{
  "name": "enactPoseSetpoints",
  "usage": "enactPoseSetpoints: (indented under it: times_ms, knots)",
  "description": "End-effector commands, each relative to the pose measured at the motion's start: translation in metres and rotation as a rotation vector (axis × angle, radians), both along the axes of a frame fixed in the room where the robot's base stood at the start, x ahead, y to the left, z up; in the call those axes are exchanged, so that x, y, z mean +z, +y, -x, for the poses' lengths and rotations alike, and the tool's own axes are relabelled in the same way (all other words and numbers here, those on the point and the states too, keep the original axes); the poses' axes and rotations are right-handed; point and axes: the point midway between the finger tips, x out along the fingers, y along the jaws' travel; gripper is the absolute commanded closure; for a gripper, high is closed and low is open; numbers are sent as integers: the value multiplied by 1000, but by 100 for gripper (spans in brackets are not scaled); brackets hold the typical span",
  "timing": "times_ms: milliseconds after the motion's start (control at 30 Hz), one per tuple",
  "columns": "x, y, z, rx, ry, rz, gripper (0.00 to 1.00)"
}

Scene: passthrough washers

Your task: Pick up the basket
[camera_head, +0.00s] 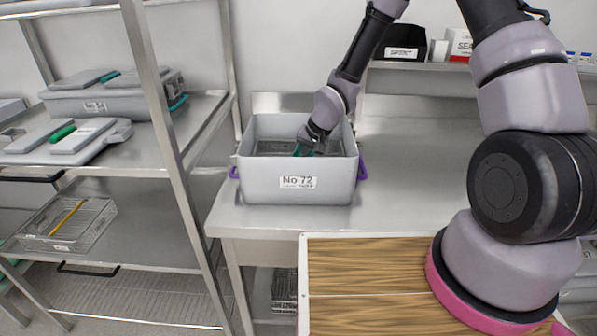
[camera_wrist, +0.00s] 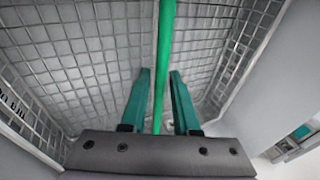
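A wire mesh basket (camera_head: 285,147) sits inside a grey bin (camera_head: 297,184) labelled "No 72" on the metal table. Its mesh (camera_wrist: 75,45) fills most of the wrist view. A green bar (camera_wrist: 163,50) runs over the mesh; I cannot tell if it is fixed to the basket. My gripper (camera_head: 303,150) reaches down into the bin from above. In the wrist view, its teal fingers (camera_wrist: 160,75) stand apart on either side of the green bar, with small gaps showing. The basket's lower part is hidden by the bin wall.
A shelf rack at left holds grey bins (camera_head: 115,100), a lid (camera_head: 65,140) and another wire basket (camera_head: 65,222) with a yellow bar. A wood-topped surface (camera_head: 365,285) lies in front. The table (camera_head: 420,165) right of the bin is clear. Boxes (camera_head: 402,45) stand on the back shelf.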

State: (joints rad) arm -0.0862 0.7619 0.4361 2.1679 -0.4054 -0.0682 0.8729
Motion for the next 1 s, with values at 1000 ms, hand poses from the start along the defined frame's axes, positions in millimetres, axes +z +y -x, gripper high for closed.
enactPoseSetpoints:
  times_ms: [1000]
  knots:
    - [0, -1, 0, -1, 0, 1, 100]
